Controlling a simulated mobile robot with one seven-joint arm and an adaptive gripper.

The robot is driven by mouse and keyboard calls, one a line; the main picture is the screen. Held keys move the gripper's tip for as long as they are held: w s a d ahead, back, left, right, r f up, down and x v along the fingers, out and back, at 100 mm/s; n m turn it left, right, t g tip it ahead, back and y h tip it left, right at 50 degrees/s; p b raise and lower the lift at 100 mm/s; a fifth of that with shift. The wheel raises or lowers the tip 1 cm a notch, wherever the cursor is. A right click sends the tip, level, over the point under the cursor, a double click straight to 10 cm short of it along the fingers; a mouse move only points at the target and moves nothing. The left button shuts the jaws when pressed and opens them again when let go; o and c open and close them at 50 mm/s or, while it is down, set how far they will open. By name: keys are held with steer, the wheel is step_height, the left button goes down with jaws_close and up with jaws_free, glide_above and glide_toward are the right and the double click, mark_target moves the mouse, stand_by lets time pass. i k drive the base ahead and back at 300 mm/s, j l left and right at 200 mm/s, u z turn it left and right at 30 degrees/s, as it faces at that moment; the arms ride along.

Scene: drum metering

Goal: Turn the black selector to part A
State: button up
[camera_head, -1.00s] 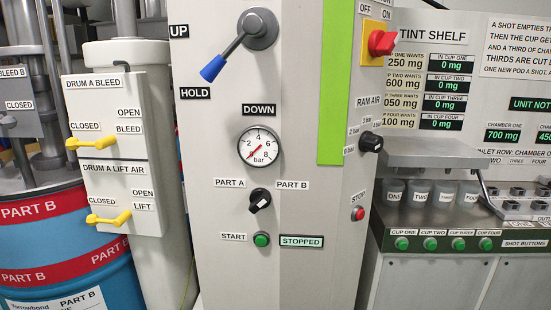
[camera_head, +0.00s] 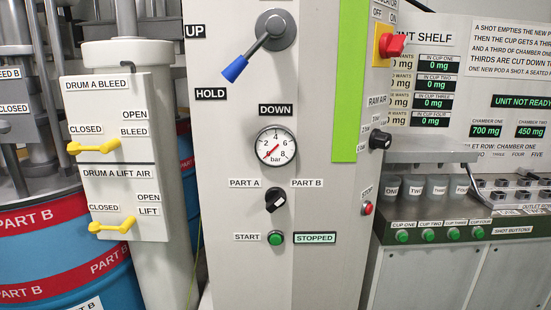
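The black selector (camera_head: 276,199) is a small round knob on the pale front panel, below the pressure dial. The PART A label (camera_head: 244,183) is at its upper left and the PART B label (camera_head: 307,183) at its upper right. A white mark on the knob slants, with its right end higher, on the PART B side; it is too small to read surely. The green START button (camera_head: 275,238) is below, and the display beside it (camera_head: 314,237) reads STOPPED. My gripper is not in view.
A blue-tipped lever (camera_head: 250,58) sticks out above the dial (camera_head: 276,146). A red switch (camera_head: 393,45), a black RAM AIR knob (camera_head: 379,140) and a red STOP button (camera_head: 367,208) project at right. Yellow valve handles (camera_head: 95,147) are left. The panel around the selector is unobstructed.

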mark_target(274, 197)
steer(key=k+j+z, duration=0.2)
steer(key=j, duration=0.2)
steer(key=j+z, duration=0.2)
steer(key=j, duration=0.25)
steer(key=k+j+z, duration=0.2)
steer(key=j, duration=0.15)
